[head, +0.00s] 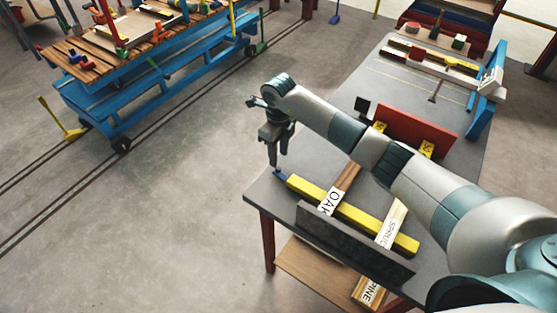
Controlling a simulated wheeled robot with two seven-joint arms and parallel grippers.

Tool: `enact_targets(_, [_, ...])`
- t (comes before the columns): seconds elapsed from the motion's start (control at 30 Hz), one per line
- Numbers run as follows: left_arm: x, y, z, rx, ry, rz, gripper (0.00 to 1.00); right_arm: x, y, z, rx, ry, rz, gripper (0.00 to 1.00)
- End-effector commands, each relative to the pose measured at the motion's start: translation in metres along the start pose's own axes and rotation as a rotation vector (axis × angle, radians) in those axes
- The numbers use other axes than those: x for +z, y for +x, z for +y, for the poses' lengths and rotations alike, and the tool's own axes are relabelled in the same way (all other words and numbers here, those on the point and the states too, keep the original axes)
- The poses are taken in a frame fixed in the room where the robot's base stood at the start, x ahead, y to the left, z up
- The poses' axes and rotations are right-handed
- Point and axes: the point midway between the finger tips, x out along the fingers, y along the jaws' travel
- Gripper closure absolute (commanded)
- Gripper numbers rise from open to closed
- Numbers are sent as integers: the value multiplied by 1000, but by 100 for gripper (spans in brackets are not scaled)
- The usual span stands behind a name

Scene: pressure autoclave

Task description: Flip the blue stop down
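A small blue piece (280,174), which looks like the blue stop, is at the left corner of the grey table, by the near end of a long yellow bar (352,214). Its exact pose is too small to tell. My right gripper (273,163) points down just above and beside the blue piece. Its fingers look close together, but I cannot tell whether they are open or shut, or whether they touch the piece. My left gripper is not in view.
A red panel (415,132) stands farther back. A blue cart (160,82) is at the upper left. The floor between is clear.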

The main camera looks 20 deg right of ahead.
Motion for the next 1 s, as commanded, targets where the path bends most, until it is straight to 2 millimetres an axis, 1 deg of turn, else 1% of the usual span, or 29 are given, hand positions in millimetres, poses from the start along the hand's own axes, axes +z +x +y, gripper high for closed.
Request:
enact_targets(0.03, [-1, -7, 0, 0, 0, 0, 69, 0, 7, 2, 4, 2, 3, 65])
enact_targets(0.1, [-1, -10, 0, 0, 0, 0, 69, 0, 19, 1, 3, 1, 3, 65])
enact_targets(0.2, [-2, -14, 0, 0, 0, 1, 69, 0, 33, 1, 3, 1, 2, 65])
enact_targets(0.33, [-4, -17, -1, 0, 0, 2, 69, 0, 47, 1, 2, 1, 1, 65])
enact_targets(0.5, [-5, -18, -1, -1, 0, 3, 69, 0, 55, 0, 1, 0, 0, 65])
enact_targets(0.77, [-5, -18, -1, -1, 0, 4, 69, 0, 56, 0, 0, 0, 0, 65])
enact_targets(0.8, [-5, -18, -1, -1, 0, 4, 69, 0, 56, 0, 0, 0, 0, 67])
enact_targets(0.87, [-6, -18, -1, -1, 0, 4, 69, 0, 56, 0, 0, 0, 0, 81])
enact_targets(0.9, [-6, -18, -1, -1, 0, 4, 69, 0, 56, 0, 0, 0, 0, 91])
enact_targets(0.93, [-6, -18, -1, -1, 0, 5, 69, 0, 56, 0, 0, 0, 0, 98])
enact_targets(0.97, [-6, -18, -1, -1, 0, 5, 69, 0, 56, 0, 0, 0, 0, 100])
enact_targets(1.0, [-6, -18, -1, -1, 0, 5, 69, 0, 56, 0, 0, 0, 0, 100])
